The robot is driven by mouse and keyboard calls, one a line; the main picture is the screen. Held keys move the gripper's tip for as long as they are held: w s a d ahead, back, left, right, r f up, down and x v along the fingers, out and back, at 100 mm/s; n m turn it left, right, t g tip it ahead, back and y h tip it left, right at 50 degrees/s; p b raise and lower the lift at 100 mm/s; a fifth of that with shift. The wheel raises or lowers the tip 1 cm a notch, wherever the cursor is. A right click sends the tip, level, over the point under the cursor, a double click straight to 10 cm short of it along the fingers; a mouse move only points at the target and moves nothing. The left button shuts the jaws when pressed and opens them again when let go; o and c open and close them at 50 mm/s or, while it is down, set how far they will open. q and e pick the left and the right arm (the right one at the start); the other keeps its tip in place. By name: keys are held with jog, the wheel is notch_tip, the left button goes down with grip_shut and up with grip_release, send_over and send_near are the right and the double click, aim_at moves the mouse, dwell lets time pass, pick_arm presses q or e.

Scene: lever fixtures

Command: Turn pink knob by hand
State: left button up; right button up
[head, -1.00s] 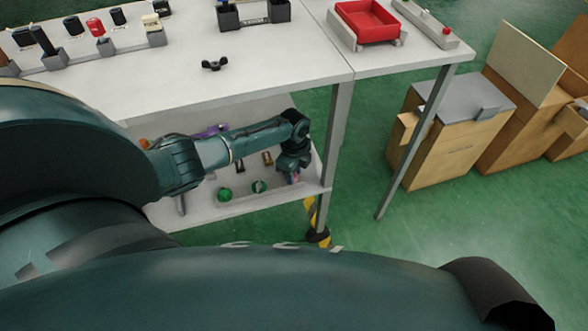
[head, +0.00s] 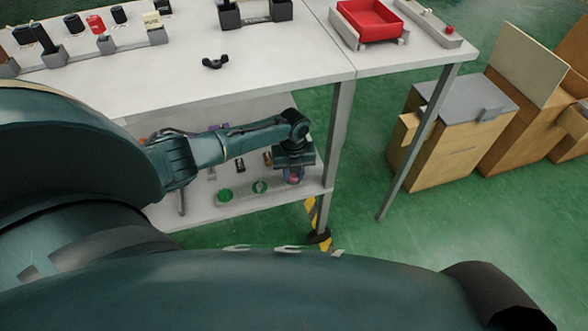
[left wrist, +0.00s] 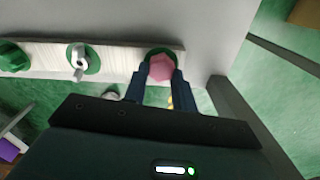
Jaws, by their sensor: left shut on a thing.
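The pink knob (left wrist: 161,68) sits on a green round base at the right end of a pale strip (left wrist: 115,58) in the left wrist view. A little of the knob's pink also shows low in the head view (head: 293,180). My left gripper (left wrist: 161,75) has one blue finger on each side of the knob and is shut on it. In the head view my left gripper (head: 293,174) points down at the right end of the lower shelf (head: 240,206). My right gripper is not in view.
A grey-handled knob (left wrist: 79,62) and a green knob (left wrist: 13,57) stand on the same strip. A table leg (head: 335,140) is close to the right of my gripper. The upper tabletop (head: 275,70) lies above the shelf and carries a black wing-shaped piece (head: 215,63).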

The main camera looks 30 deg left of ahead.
pick_arm(q)
jog(key=shift+m, duration=1.1)
jog(key=shift+s, duration=0.1)
jog(key=o, duration=1)
